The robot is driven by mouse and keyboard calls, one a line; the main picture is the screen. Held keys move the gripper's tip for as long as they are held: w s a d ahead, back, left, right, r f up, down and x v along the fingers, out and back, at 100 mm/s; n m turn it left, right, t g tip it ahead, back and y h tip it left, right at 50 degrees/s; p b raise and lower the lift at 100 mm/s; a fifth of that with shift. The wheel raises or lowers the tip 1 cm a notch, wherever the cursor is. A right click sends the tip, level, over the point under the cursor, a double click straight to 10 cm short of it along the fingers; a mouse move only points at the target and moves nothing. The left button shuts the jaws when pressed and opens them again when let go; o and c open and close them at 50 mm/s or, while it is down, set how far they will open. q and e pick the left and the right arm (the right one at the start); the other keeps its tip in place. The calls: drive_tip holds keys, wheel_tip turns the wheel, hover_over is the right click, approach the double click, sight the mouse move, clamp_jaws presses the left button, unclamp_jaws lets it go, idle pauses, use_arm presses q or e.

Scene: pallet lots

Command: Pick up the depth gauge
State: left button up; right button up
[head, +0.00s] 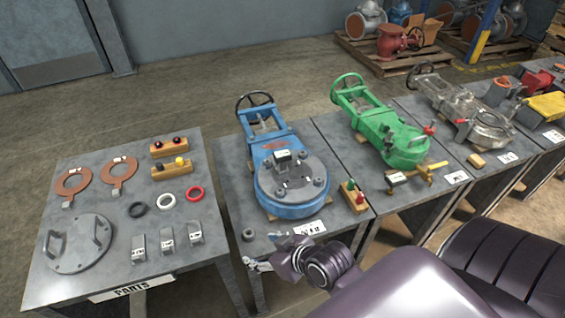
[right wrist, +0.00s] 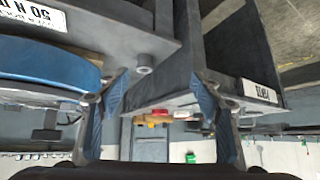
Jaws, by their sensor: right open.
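I cannot tell for certain which thing is the depth gauge. A small grey gauge-like block (head: 283,157) with a pale label stands on the round flange of the blue valve (head: 291,205). A small grey round piece (head: 248,234) lies at the near left corner of the blue valve's table, and it also shows in the right wrist view (right wrist: 143,64). My right gripper (head: 268,251) is by the near edge of this table, close to the round piece. In the right wrist view its two blue-padded fingers (right wrist: 160,103) are apart with nothing held. My left gripper is not in view.
The parts table (head: 100,293) at left holds rings, a handled disc and labelled grey blocks. A green valve (head: 385,130) stands on the table to the right. A wooden block with coloured pegs (head: 354,197) sits beside the blue valve. A narrow gap separates the left tables.

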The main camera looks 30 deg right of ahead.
drive_tip(key=w+d+r+t, duration=0.2)
drive_tip(key=w+t, duration=0.1)
drive_tip(key=w, duration=0.2)
drive_tip(key=m+t+h, duration=0.5)
drive_tip(key=t+h, duration=0.1)
approach(285, 157)
drive_tip(key=w, duration=0.2)
drive_tip(key=shift+w+f, duration=0.3)
drive_tip(key=shift+w+d+m+h, duration=0.2)
drive_tip(key=shift+w+m+h, duration=0.1)
drive_tip(key=shift+w+h, duration=0.1)
drive_tip(key=x, duration=0.7)
drive_tip(key=shift+a+r, duration=0.1)
drive_tip(key=shift+s, duration=0.1)
drive_tip(key=shift+c, duration=0.2)
drive_tip(key=c, duration=1.5)
drive_tip(key=shift+r, duration=0.15)
clamp_jaws()
